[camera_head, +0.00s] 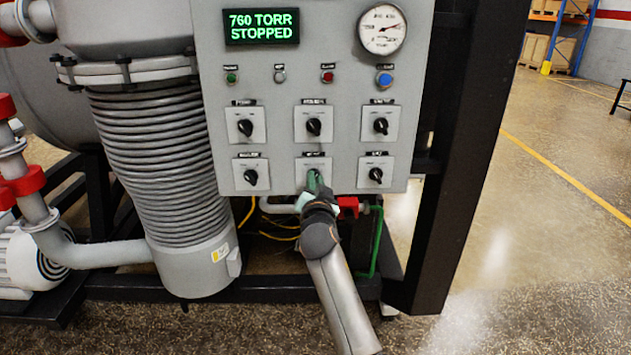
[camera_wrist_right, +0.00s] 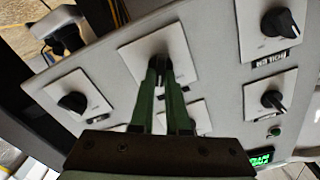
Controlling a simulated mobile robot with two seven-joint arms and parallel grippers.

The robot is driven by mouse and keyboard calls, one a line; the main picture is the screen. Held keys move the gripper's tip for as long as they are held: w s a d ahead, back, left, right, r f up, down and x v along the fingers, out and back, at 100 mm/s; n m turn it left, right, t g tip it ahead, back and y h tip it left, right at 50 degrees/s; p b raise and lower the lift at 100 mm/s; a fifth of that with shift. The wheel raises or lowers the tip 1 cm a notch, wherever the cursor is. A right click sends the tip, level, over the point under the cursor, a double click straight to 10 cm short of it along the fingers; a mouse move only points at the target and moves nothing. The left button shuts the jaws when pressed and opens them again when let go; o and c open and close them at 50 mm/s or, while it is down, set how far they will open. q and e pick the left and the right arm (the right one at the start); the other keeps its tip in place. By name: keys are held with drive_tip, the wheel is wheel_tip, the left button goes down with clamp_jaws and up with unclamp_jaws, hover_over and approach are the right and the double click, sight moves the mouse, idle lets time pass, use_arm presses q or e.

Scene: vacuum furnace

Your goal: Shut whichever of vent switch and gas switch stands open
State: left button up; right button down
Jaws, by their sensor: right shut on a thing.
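My right gripper (camera_head: 315,184) reaches up to the control panel and is shut on the knob of the lower middle switch (camera_head: 302,170). In the right wrist view its green fingers (camera_wrist_right: 163,82) close around that switch's dark knob, in front of its pale plate (camera_wrist_right: 178,42). The fingers hide most of the knob, so its angle is unclear. The lower right switch (camera_head: 376,174) and lower left switch (camera_head: 250,177) stand free beside it. The labels are too blurred to tell which are the vent and gas switches. My left gripper is not in view.
The panel (camera_head: 275,90) has an upper row of similar switches (camera_head: 313,126), small buttons, a gauge (camera_head: 382,29) and a display (camera_head: 261,26) reading 760 TORR STOPPED. A ribbed pipe (camera_head: 155,140) stands left; a dark frame post (camera_head: 465,130) stands right. Floor is open at right.

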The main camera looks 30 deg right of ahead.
drive_tip(key=n+p, duration=0.1)
drive_tip(key=n, duration=0.3)
drive_tip(key=n+p, duration=0.1)
drive_tip(key=n, duration=0.2)
drive_tip(key=n+p, duration=0.1)
drive_tip(key=n, duration=0.3)
drive_tip(key=shift+w+a+r+n, duration=0.1)
drive_tip(key=shift+w+a+n, duration=0.05)
drive_tip(key=shift+a+n, duration=0.15)
idle(0.5)
drive_tip(key=c, duration=0.9)
unclamp_jaws()
